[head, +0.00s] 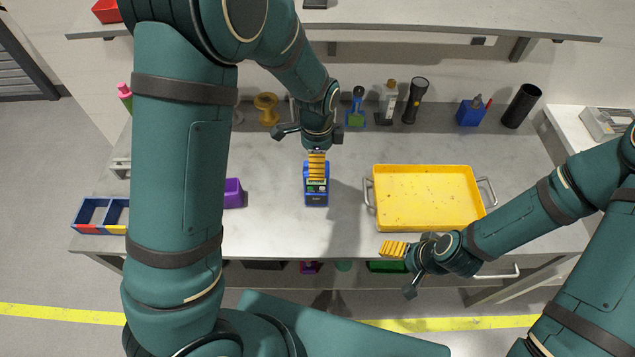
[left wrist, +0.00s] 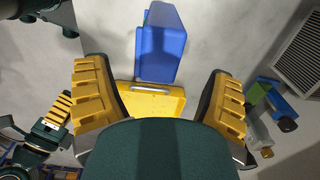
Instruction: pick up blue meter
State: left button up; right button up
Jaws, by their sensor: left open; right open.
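The blue meter (head: 316,197) lies on the grey workbench, left of the yellow tray. In the left wrist view, the meter (left wrist: 162,45) shows as a blue block beyond the open fingers (left wrist: 158,88), apart from both pads. My right gripper (head: 394,249) is open and empty at the bench's front edge, below the tray.
The yellow tray (head: 425,198) with side handles stands right of the meter. A purple bin (head: 233,194) is to the left, partly behind my arm. A flashlight (head: 415,100), a bottle (head: 388,103) and a black cylinder (head: 521,106) line the back. Bench between meter and tray is clear.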

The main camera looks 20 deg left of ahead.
aim_at(316, 185)
pick_arm(q)
jog(key=shift+s+a+f, duration=0.15)
jog(key=shift+s+f, duration=0.2)
jog(key=shift+f, duration=0.45)
jog(key=f, duration=0.4)
jog(key=shift+w+f, duration=0.25)
jog(key=shift+w, duration=0.05)
